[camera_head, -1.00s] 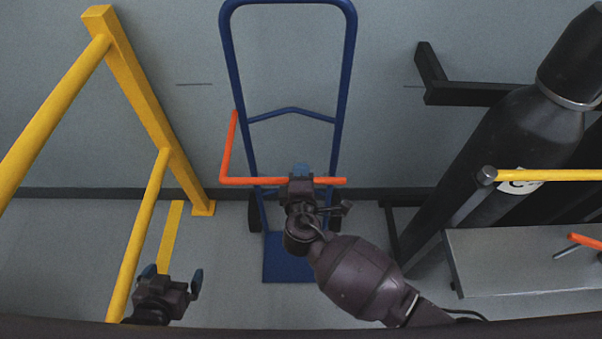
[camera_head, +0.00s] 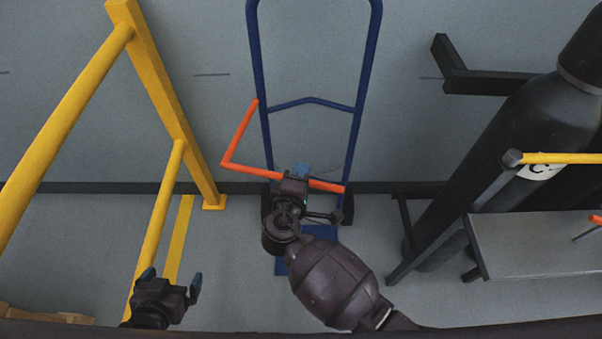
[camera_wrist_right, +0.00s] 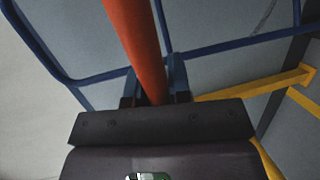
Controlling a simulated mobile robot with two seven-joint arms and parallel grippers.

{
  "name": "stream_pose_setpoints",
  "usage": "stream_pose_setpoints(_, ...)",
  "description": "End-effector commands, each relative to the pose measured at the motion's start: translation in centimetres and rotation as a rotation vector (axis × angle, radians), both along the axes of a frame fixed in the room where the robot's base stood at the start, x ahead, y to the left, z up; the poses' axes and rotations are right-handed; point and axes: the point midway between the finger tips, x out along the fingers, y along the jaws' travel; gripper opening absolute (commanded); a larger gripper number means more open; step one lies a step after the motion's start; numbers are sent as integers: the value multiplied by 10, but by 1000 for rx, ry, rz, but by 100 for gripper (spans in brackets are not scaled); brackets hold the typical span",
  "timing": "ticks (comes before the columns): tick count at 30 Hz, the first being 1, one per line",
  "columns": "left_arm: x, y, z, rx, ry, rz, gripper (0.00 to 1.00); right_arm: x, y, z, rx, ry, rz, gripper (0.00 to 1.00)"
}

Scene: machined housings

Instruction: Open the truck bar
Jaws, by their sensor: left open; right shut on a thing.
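The blue hand truck (camera_head: 372,70) stands upright against the grey wall. Its orange bar (camera_head: 240,135) crosses the frame, with an arm bent upward at its left end. The bar slopes down to the right in the head view. My right gripper (camera_head: 301,172) is shut on the bar near its middle; in the right wrist view the orange bar (camera_wrist_right: 135,40) runs between the two fingers (camera_wrist_right: 160,85). My left gripper (camera_head: 172,283) is open and empty at the lower left, away from the truck. My right arm hides part of the truck's base plate.
Yellow railings (camera_head: 160,80) stand on the left, close to my left gripper. A tall dark gas cylinder (camera_head: 520,120) and a grey-topped cart (camera_head: 540,243) with a yellow bar (camera_head: 570,158) stand on the right. Bare floor lies around the truck's base.

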Motion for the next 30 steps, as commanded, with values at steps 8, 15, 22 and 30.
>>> stream_pose_setpoints(8,4,-1,4,0,-12,-2,100,0,2,1,2,-1,-21,0)
stream_pose_setpoints(15,5,-1,3,-1,-13,-3,100,0,2,1,2,-2,-20,20)
stream_pose_setpoints(22,3,-1,0,-1,-5,-1,100,0,1,1,1,-1,-22,44)
stream_pose_setpoints(30,-4,0,-3,-1,8,3,100,-3,2,1,1,0,-23,44)
